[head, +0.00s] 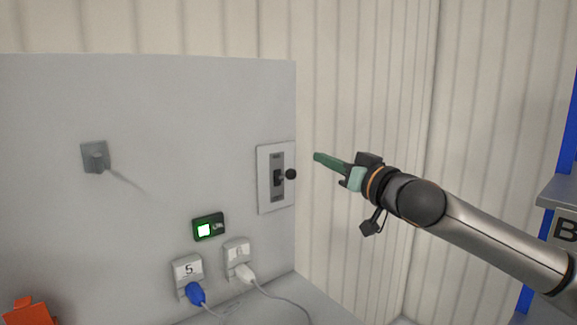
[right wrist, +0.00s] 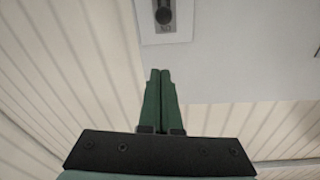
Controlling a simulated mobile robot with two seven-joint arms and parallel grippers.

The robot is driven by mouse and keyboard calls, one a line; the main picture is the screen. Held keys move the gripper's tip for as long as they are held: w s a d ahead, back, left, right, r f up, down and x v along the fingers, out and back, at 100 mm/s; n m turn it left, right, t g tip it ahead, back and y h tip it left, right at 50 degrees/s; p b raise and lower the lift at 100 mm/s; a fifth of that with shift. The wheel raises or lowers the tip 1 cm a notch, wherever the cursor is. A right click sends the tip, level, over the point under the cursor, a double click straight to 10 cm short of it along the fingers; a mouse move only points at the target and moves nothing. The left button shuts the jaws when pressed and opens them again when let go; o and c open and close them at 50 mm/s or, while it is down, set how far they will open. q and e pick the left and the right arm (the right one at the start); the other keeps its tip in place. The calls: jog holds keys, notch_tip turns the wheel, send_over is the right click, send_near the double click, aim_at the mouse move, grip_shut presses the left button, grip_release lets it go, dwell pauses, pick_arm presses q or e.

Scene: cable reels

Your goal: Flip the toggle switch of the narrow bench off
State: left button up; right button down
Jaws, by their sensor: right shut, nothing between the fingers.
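The toggle switch (head: 277,178) is a pale plate with a dark grey insert and a black round-knobbed lever. It is on the right end of the grey upright panel. The lever sticks out toward the right; I cannot tell clearly whether it is up or down. My right gripper (head: 317,157) is shut and empty, its green fingers pointing left, to the right of the knob and apart from it. In the right wrist view the fingertips (right wrist: 160,72) are together, below the switch's black knob (right wrist: 163,15) at the top edge. My left gripper is out of view.
The grey panel (head: 150,200) also carries a grey wall fitting (head: 95,157), a green-lit small display (head: 208,227), and two sockets with a blue plug (head: 195,293) and a white plug (head: 245,273). An orange object (head: 30,312) is at lower left. A blue-framed shelf (head: 560,192) stands at right.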

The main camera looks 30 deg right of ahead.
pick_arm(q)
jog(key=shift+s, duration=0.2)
pick_arm(e)
jog(key=shift+s, duration=0.1)
jog(key=r+p, duration=0.1)
jog(key=p, duration=0.6)
send_over(291, 174)
jog(key=d, duration=0.2)
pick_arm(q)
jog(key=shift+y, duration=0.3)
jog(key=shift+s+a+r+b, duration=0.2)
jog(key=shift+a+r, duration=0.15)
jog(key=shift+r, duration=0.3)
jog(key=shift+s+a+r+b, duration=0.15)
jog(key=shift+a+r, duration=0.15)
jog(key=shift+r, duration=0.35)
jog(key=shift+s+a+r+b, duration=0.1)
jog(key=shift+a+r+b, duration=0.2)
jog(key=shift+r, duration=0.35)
pick_arm(e)
jog(key=shift+s+a+f, duration=0.1)
jog(key=shift+a+f, duration=0.05)
jog(key=shift+f, duration=0.5)
jog(key=shift+s+a+f, duration=0.1)
jog(key=shift+s+f, duration=0.05)
jog(key=shift+f, duration=0.55)
jog(key=shift+s+a+f, duration=0.1)
jog(key=shift+a+f, duration=0.05)
jog(key=shift+f, duration=0.5)
